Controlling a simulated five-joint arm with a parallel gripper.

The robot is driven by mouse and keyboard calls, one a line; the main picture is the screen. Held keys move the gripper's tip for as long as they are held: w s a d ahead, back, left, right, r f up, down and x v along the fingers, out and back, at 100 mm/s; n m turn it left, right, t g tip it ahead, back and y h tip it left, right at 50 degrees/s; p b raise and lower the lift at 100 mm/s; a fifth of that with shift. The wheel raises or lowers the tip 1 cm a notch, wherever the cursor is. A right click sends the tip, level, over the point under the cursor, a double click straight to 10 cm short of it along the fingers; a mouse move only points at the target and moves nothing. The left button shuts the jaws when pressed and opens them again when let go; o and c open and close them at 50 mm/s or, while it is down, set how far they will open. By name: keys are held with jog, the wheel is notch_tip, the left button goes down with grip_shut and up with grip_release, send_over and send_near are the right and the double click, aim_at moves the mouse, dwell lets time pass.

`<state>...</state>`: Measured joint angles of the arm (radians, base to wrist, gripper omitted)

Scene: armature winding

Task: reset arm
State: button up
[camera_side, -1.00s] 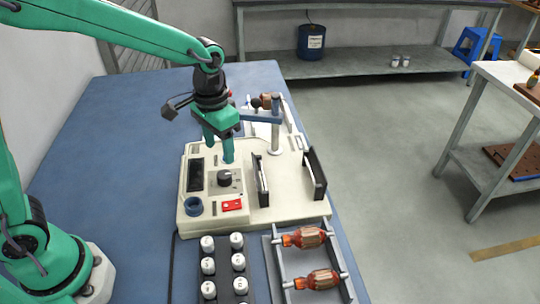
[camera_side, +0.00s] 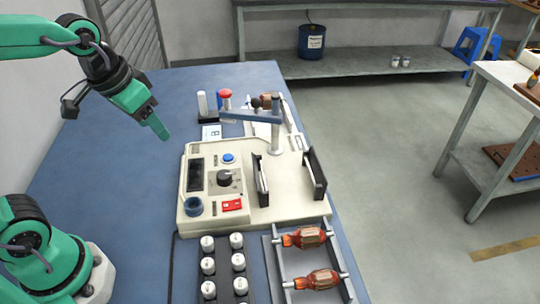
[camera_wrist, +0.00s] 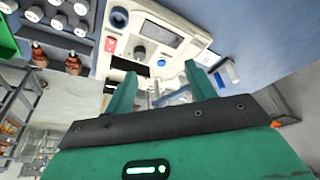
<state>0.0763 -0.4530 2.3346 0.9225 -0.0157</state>
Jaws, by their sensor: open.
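My gripper (camera_side: 157,128) hangs in the air over the blue table, left of the winding machine and clear of it, tilted down to the right. In the wrist view my gripper (camera_wrist: 158,90) shows two green fingers spread apart with nothing held between them. The cream winding machine (camera_side: 280,205) stands on the table with a dark display, a black knob (camera_side: 225,178), a blue button (camera_side: 229,158) and a red switch (camera_side: 232,205). The machine also shows in the wrist view (camera_wrist: 190,45).
Two copper armatures (camera_side: 304,238) lie on a rack in front of the machine. A black holder with several white-topped spools (camera_side: 208,266) stands beside it. Red-topped and white posts (camera_side: 203,104) stand behind. The blue table (camera_side: 110,170) is clear on the left.

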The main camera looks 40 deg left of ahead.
jog(key=shift+n+t, duration=0.4)
jog(key=shift+t, duration=0.5)
jog(key=shift+s+a+r, duration=0.1)
jog(key=shift+s+a, duration=0.25)
jog(key=shift+s, duration=0.5)
jog(key=shift+s+a+r, duration=0.15)
jog(key=shift+s+a, duration=0.2)
jog(key=shift+s, duration=0.55)
jog(key=shift+s+a+r, duration=0.1)
jog(key=shift+s+a, duration=0.25)
jog(key=shift+s, duration=0.5)
